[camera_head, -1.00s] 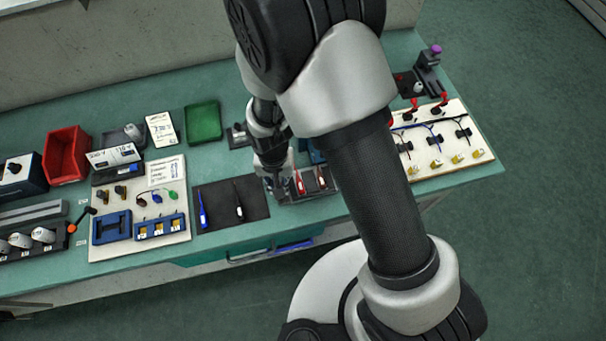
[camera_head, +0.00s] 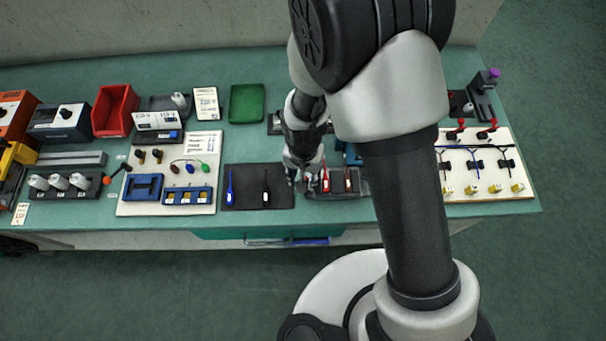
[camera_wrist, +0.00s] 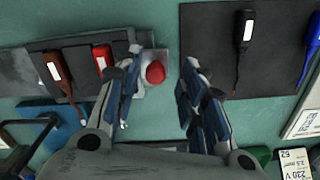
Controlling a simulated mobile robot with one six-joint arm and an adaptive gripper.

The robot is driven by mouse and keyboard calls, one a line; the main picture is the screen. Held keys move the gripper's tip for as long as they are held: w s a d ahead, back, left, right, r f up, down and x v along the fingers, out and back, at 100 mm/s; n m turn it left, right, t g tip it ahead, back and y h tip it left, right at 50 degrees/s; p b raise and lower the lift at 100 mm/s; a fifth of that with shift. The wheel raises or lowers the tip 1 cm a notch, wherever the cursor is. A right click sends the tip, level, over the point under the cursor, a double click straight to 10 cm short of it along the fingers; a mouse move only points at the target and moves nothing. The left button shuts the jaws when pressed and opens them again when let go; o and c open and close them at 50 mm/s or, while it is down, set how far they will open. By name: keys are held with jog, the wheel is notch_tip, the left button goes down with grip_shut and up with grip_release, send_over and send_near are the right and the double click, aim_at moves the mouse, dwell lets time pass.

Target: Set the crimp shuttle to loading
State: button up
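A dark grey fixture (camera_head: 347,192) with a red tool (camera_head: 326,181) and a dark red-brown tool (camera_head: 348,180) lies at the bench's front edge; the fixture also shows in the wrist view (camera_wrist: 80,40). At its end, in the wrist view, a round red knob (camera_wrist: 155,73) sits on a small pale plate. I cannot tell for sure that this is the crimp shuttle, and no loading mark is readable. My gripper (camera_head: 303,180) is low over the fixture's left end. In the wrist view my gripper (camera_wrist: 161,76) is open, its fingers either side of the knob, with no clear contact.
A dark mat (camera_head: 284,200) with a blue tool (camera_head: 230,187) and a black tool (camera_head: 266,186) lies left of my gripper. A white board (camera_head: 125,207) with blue holders is further left. A green tray (camera_head: 246,103) stands behind. My arm hides the bench right of the fixture.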

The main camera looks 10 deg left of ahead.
notch_tip(320, 180, up, 12)
dwell(0.6)
jog(key=d+r+t, duration=0.2)
jog(key=d+r, duration=0.9)
jog(key=r, duration=0.2)
jog(key=s+d+r+t, duration=0.2)
jog(key=s+d+r, duration=0.6)
jog(key=d, duration=0.4)
jog(key=shift+s+r+t, duration=0.2)
jog(key=shift+s+t, duration=0.1)
jog(key=shift+s, duration=0.6)
